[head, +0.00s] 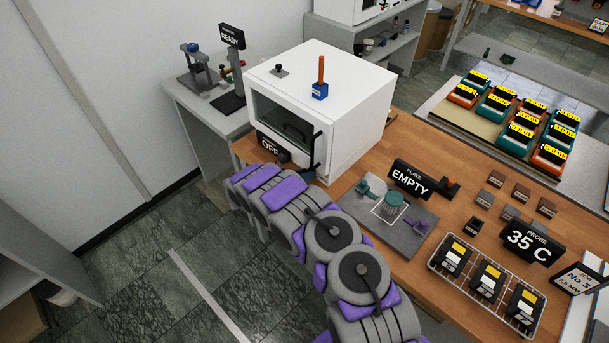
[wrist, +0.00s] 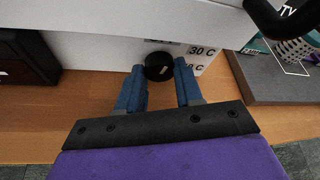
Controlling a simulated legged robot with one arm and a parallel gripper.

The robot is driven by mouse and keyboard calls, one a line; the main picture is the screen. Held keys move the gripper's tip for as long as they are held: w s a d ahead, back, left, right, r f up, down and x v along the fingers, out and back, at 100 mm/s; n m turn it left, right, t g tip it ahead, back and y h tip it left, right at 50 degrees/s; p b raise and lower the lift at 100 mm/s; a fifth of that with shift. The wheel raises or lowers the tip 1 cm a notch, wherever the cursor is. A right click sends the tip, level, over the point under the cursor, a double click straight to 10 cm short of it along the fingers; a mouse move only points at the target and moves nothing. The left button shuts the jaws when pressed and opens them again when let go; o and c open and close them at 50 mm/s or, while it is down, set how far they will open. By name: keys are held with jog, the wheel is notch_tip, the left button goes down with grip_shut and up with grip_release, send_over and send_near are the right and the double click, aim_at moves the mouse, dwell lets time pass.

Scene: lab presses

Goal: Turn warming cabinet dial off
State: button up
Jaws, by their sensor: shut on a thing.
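The warming cabinet is a white box (head: 345,92) with a dark window and a black handle, and its lower front (wrist: 95,50) shows in the wrist view. Its dial (wrist: 159,64) is a round black knob low on that front, with a short pale mark. Labels beside it include "30 C"; the others are partly hidden. My gripper (wrist: 158,70) has its two blue fingers on either side of the dial, shut on it. In the head view my arm reaches to the cabinet front and the dial and fingertips are hidden. A black sign (head: 270,147) there reads "OFF".
A black handle (wrist: 285,20) hangs close at the upper right of the wrist view. A grey mat (head: 385,222) with a green pot and an "EMPTY" sign (head: 411,180) stands right of the cabinet. A wire rack (head: 474,300) is farther right.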

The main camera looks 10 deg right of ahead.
jog(key=shift+w+a+r+n+h+b, duration=0.1)
jog(key=shift+n+h+b, duration=0.1)
jog(key=shift+n, duration=0.2)
jog(key=shift+w+a+n+h+b, duration=0.1)
jog(key=shift+n+h, duration=0.1)
jog(key=shift+n, duration=0.2)
jog(key=shift+g, duration=0.3)
jog(key=o, duration=1)
jog(key=shift+o, duration=0.2)
jog(key=p+v, duration=0.1)
jog(key=v, duration=1.6)
jog(key=shift+a+f, duration=0.25)
jog(key=shift+a, duration=0.1)
